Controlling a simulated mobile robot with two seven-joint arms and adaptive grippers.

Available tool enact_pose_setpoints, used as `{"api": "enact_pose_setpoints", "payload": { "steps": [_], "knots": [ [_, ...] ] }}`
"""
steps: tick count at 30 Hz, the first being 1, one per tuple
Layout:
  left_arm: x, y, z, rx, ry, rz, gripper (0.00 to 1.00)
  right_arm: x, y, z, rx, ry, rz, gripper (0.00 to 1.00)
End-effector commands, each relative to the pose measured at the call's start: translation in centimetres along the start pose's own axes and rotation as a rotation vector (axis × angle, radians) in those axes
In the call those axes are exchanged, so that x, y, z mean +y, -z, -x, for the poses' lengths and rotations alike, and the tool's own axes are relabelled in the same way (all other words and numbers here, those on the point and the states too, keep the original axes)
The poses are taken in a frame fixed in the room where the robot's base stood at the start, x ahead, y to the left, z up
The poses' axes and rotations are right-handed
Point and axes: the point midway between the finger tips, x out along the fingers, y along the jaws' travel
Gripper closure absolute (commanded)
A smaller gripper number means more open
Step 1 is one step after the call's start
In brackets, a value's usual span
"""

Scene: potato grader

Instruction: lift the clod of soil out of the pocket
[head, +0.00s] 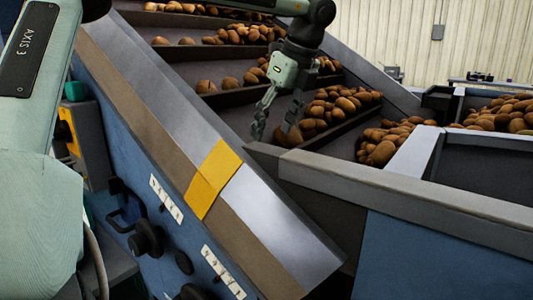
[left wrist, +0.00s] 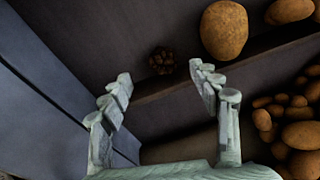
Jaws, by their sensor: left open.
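The clod of soil (left wrist: 162,60) is a small, dark, crumbly lump in the left wrist view. It lies on the dark floor of a pocket, beside a raised slat (left wrist: 180,82). My left gripper (left wrist: 160,72) is open and points down over the pocket, with the clod showing just beyond and between its fingertips. Nothing is between its fingers. In the head view the left gripper (head: 273,128) hangs over the lower end of the sloping grader, close to the side wall. I cannot make out the clod in the head view. My right gripper is not in view.
A large potato (left wrist: 224,30) lies right of the clod, with several more potatoes (left wrist: 300,135) at the right. The sloping bed's slats (head: 225,97) hold rows of potatoes. A metal side rail with a yellow band (head: 213,178) and a grey-rimmed bin (head: 470,160) stand close by.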

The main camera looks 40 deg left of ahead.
Motion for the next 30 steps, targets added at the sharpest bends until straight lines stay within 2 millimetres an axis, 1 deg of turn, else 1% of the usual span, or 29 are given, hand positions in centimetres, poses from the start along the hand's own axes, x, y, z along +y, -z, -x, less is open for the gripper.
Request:
{"api": "enact_pose_setpoints", "payload": {
  "steps": [1, 5, 10, 12, 15, 21, 22, 23, 30],
  "knots": [
    [0.0, 0.1, -0.6, 0.002, -0.001, -0.002, 0.38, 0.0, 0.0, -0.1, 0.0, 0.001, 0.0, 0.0],
    [-0.1, 0.2, -2.1, 0.002, -0.003, -0.001, 0.38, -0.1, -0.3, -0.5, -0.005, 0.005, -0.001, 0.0],
    [-0.3, 0.5, -4.7, 0.003, -0.003, 0.0, 0.38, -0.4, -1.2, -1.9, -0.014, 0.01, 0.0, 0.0],
    [-0.3, 0.5, -5.5, 0.002, -0.002, -0.001, 0.38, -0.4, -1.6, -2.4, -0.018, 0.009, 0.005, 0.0],
    [-0.3, 0.5, -6.1, 0.001, 0.0, 0.0, 0.38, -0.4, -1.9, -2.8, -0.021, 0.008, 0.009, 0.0],
    [-0.3, 0.5, -6.2, 0.0, 0.001, 0.0, 0.38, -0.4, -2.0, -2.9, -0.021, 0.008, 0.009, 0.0],
    [-0.3, 0.5, -6.2, 0.0, 0.001, 0.0, 0.39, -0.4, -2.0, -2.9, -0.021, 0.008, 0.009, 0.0],
    [-0.3, 0.5, -6.2, 0.0, 0.001, 0.0, 0.43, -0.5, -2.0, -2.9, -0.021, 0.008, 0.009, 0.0],
    [-0.3, 0.5, -6.1, 0.0, 0.001, 0.0, 0.72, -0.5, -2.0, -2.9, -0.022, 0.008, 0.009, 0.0]
  ]
}}
